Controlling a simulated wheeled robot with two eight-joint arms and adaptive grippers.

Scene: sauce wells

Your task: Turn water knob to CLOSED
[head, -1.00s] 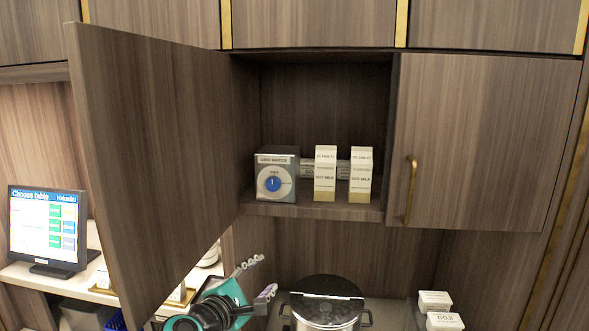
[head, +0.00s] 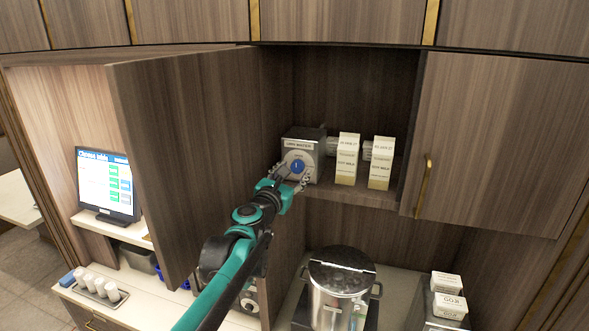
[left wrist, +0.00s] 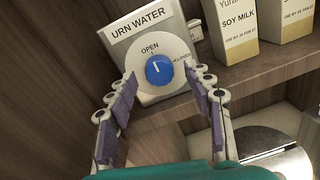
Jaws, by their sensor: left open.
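The grey urn water box (head: 303,152) stands on the shelf of the open upper cabinet. Its round blue knob (head: 298,166) sits on a white dial (left wrist: 135,58). In the left wrist view the blue knob (left wrist: 159,70) has its white mark pointing up toward the OPEN label; the CLOSED label is at the dial's right. My left gripper (head: 290,178) is just in front of the dial. Its open fingers (left wrist: 160,100) are spread to either side below the knob, with nothing between them. My right gripper does not show.
Two milk cartons (head: 347,158) (head: 381,162) stand right of the box. The open cabinet door (head: 190,150) is left of my arm. A steel urn (head: 340,290) stands on the counter below. A closed door (head: 490,140) is at right.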

